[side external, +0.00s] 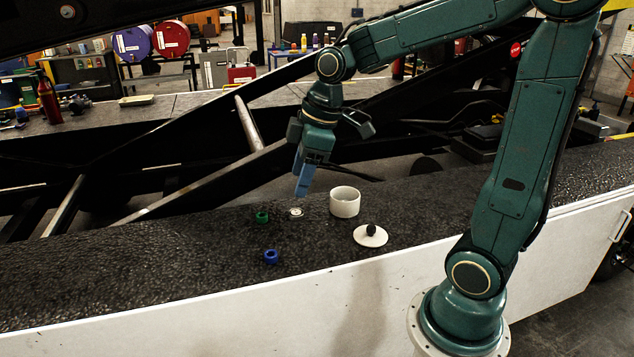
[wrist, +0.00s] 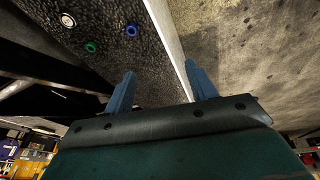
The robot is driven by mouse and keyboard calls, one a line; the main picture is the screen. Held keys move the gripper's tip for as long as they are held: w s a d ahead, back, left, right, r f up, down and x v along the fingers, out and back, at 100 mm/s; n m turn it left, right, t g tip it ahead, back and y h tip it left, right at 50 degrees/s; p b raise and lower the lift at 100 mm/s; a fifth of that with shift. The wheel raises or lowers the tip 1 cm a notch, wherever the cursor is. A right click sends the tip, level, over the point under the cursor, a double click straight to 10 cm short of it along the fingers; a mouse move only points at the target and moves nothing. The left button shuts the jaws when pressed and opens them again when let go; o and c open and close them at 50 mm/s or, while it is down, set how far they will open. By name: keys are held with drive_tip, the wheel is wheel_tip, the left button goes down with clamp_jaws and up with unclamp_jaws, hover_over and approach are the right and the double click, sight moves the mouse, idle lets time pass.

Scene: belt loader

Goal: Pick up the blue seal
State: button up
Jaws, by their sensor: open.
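The blue seal (side external: 271,257) is a small ring-like piece lying on the black textured belt, near the belt's front edge. It also shows in the wrist view (wrist: 132,30), near the top and beyond the fingertips. My gripper (side external: 302,190) hangs above the belt, up and to the right of the blue seal and apart from it. In the wrist view its two blue fingers (wrist: 158,84) are spread wide, with nothing between them.
A green ring (side external: 262,217) and a small whitish round piece (side external: 296,212) lie behind the blue seal. A white cup (side external: 345,202) and a white lid with a black knob (side external: 370,236) are to the right. The belt left of the seal is clear.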

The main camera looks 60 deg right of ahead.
drive_tip(key=w+d+f+n+y, duration=0.1)
drive_tip(key=w+d+f+n, duration=0.2)
drive_tip(key=w+d+f, duration=0.2)
drive_tip(key=w+d+f+n+g+y, duration=0.1)
drive_tip(key=w+d+f, duration=0.4)
drive_tip(key=f, duration=0.5)
drive_tip(key=n+y, duration=0.1)
drive_tip(key=n, duration=0.1)
drive_tip(key=shift+d+n, duration=0.25)
drive_tip(key=shift+n, duration=0.05)
drive_tip(key=shift+w+f, duration=0.1)
drive_tip(key=shift+f, duration=0.1)
approach(271, 256)
drive_tip(key=f, duration=0.1)
drive_tip(key=w+f, duration=0.1)
drive_tip(key=f, duration=0.1)
drive_tip(key=shift+w+f, duration=0.1)
drive_tip(key=shift+w, duration=0.05)
drive_tip(key=shift+a, duration=0.1)
drive_tip(key=shift+f, duration=0.1)
drive_tip(key=shift+x, duration=2.55)
